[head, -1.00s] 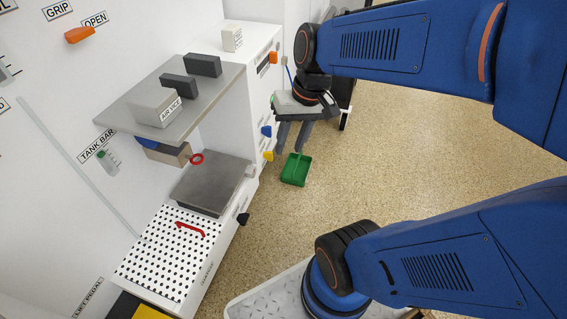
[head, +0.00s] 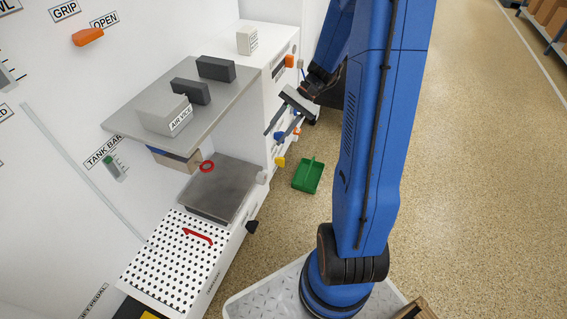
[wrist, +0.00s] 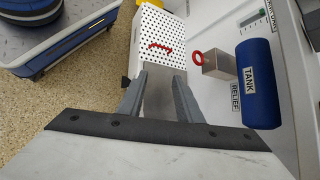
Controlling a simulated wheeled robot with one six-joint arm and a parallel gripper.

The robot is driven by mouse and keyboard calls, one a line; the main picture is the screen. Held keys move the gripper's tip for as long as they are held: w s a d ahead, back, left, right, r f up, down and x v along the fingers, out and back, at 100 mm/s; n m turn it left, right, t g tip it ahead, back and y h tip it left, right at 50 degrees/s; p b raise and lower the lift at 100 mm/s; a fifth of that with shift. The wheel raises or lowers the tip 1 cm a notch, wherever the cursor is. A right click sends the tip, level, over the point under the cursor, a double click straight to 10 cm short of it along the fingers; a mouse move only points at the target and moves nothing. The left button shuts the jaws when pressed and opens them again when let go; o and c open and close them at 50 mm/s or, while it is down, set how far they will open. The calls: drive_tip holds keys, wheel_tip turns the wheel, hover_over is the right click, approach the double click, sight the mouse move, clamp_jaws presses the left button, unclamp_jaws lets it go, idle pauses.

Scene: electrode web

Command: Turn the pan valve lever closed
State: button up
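No readable label marks the pan valve lever, so I cannot tell which handle it is. A red curved handle (head: 197,236) lies on the white perforated top (head: 165,262); it also shows in the wrist view (wrist: 160,47). A black knob (head: 252,227) sticks out of the white front below the grey metal plate (head: 220,190). Blue (head: 280,136) and yellow (head: 280,161) levers sit on the cabinet side. My gripper (head: 281,128) is open and empty in front of that side, close to the blue lever; contact is unclear. Its spread fingers show in the wrist view (wrist: 158,98).
A grey shelf (head: 215,100) with several blocks overhangs the metal plate. A blue tank (wrist: 257,85) and a red ring (head: 207,166) sit beneath it. A green bin (head: 308,175) stands on the floor. Open floor lies to the right.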

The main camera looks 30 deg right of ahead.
drive_tip(key=w+d+f+m+t+y, duration=0.35)
drive_tip(key=w+d+f+m, duration=0.2)
drive_tip(key=d+f, duration=0.4)
drive_tip(key=w+d+f+m+t+y, duration=0.1)
drive_tip(key=d+f+m+t, duration=0.35)
drive_tip(key=f, duration=0.55)
drive_tip(key=w+d+f+m+t, duration=0.1)
drive_tip(key=d+f+m+t, duration=0.3)
drive_tip(key=f, duration=0.6)
drive_tip(key=m+t+h, duration=0.3)
drive_tip(key=m, duration=0.2)
approach(280, 162)
drive_tip(key=x, duration=0.8)
drive_tip(key=shift+w+d, duration=0.25)
drive_tip(key=shift+w, duration=0.2)
clamp_jaws()
